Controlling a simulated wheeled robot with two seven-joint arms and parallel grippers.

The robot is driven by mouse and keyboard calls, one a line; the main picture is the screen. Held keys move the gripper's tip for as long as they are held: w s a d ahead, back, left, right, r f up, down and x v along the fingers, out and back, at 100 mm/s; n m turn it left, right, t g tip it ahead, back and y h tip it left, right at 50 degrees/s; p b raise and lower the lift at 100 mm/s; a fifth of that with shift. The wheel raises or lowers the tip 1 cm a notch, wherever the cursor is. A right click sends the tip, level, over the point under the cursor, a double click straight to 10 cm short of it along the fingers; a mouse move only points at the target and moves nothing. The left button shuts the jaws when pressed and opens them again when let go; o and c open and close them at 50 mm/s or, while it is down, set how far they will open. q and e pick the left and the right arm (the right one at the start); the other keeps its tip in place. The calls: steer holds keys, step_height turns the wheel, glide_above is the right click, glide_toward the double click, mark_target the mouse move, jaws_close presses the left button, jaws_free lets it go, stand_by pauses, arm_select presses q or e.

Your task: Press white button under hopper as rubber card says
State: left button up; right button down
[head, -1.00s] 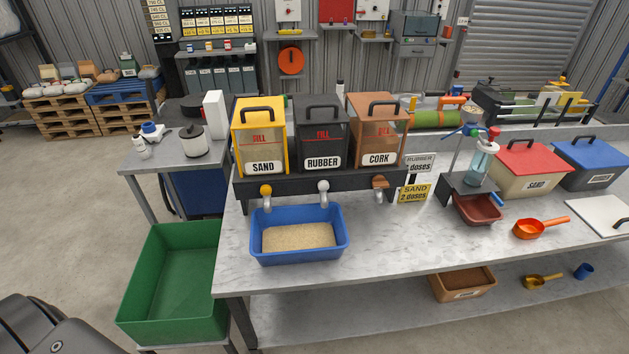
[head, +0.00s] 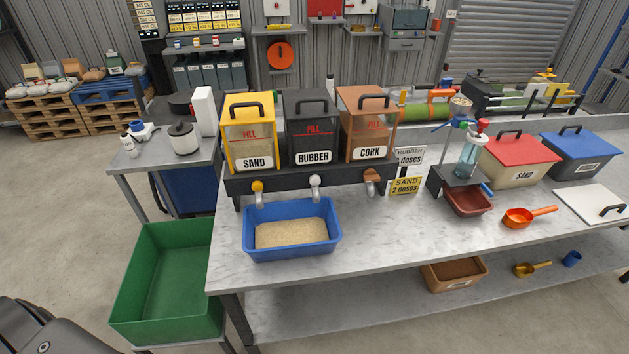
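Three hoppers stand in a row on a dark stand: a yellow sand hopper (head: 251,135), a black rubber hopper (head: 312,130) and a brown cork hopper (head: 368,130). A white button (head: 315,183) sits under the rubber hopper. A yellow button (head: 257,186) is under sand and a brown one (head: 370,176) under cork. The rubber card (head: 410,156) is grey and reads "2 doses", partly hidden by the yellow sand card (head: 405,186), which also reads "2 doses". A blue tray (head: 292,251) holding sand stands below the sand and rubber spouts. Neither gripper is in view.
A green bin (head: 165,285) stands left of the workbench (head: 380,238). To the right are a dark red tray (head: 468,203), an orange scoop (head: 525,216), a red-lidded box (head: 520,160) and a blue-lidded box (head: 583,155). The bench front between blue tray and scoop is clear.

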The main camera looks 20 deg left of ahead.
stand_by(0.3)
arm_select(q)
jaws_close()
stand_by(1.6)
